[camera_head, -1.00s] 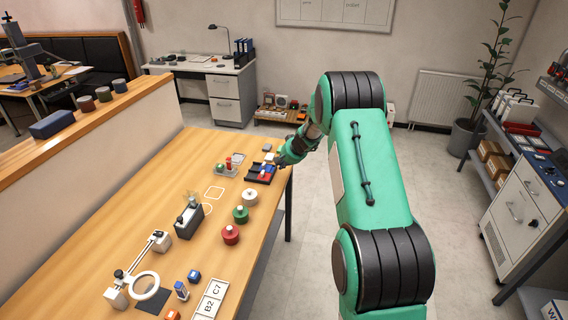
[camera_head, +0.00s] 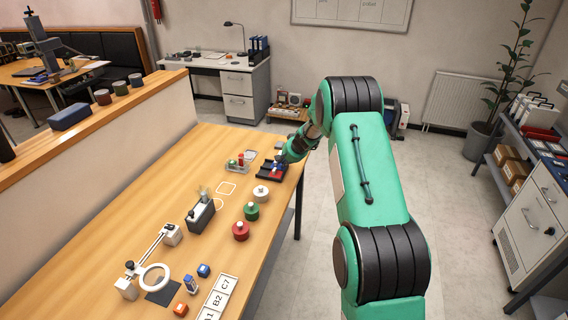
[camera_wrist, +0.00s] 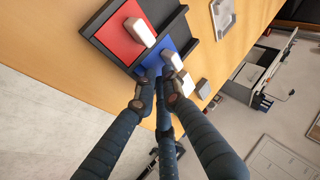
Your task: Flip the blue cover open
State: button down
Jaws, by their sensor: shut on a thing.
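A dark tray (camera_head: 263,177) lies near the far right end of the wooden table; it also shows at the top of the wrist view (camera_wrist: 96,20). In the wrist view it holds a red cover (camera_wrist: 113,38) with a pale raised handle (camera_wrist: 141,31). Beside the red cover is the blue cover (camera_wrist: 153,61), with a pale handle (camera_wrist: 173,61). My gripper (camera_wrist: 160,82) is at the blue cover's near edge, shut on it. The fingers hide part of that edge, and I cannot tell exactly how far the cover is tilted. In the head view my gripper (camera_head: 284,160) hides part of the tray.
Two pale blocks, one nearer (camera_wrist: 187,84) and one farther (camera_wrist: 203,89), sit beside the tray near the table edge. Red (camera_head: 241,231), green (camera_head: 251,212) and white (camera_head: 261,194) round pieces stand nearer on the table. Floor lies open right of the table.

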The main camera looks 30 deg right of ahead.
aim_at(273, 165)
jog(key=shift+w+a, duration=1.8)
jog(key=shift+a, duration=0.05)
jog(key=shift+r, duration=0.1)
jog(key=shift+s+d+b, duration=0.4)
jog(key=shift+d+b, duration=0.1)
jog(key=shift+b, duration=0.2)
jog(key=s+d+b, duration=0.2)
jog(key=shift+s+d, duration=0.15)
jog(key=shift+s, duration=0.15)
jog(key=p+v, duration=0.2)
jog(key=v, duration=0.7)
jog(key=shift+r, duration=0.25)
jog(key=shift+s, duration=0.1)
jog(key=shift+r, duration=0.1)
